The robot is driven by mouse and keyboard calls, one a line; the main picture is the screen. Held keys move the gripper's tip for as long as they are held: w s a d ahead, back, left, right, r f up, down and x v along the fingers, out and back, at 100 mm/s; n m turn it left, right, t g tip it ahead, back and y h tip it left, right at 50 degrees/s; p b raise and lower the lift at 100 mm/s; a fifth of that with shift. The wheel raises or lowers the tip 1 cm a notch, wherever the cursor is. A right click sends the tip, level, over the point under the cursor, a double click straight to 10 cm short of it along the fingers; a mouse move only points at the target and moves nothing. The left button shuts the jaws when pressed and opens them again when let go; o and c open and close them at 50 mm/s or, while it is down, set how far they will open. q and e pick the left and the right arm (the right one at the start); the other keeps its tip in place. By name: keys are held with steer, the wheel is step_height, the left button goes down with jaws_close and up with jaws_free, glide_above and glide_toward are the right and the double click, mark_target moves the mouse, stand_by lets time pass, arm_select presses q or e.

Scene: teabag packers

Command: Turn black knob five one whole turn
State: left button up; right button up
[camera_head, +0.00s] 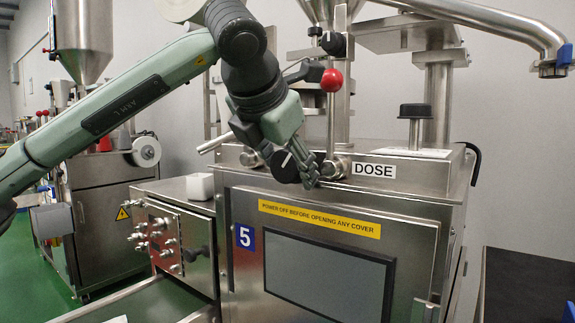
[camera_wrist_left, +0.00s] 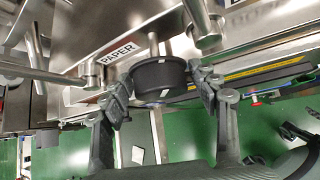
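A black knob with a white pointer line (camera_head: 283,165) sits on the front upper edge of the steel machine with the blue "5" sign (camera_head: 245,237). In the left wrist view the black knob (camera_wrist_left: 160,76) is beside a "PAPER" label (camera_wrist_left: 116,53), with small white marks on it. My left gripper (camera_head: 303,168) is at this knob, coming from above and the left. In the left wrist view its two fingers (camera_wrist_left: 162,88) are on either side of the knob and appear to touch its sides. My right gripper is not in view.
A "DOSE" label (camera_head: 374,170) and a black-topped post (camera_head: 415,112) are to the right. A red ball lever (camera_head: 331,80) rises close behind the gripper. A dark screen (camera_head: 328,275) and yellow warning strip (camera_head: 318,218) are below. A white block (camera_head: 200,187) sits left.

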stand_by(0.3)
arm_select(q)
steer(key=v, duration=1.2)
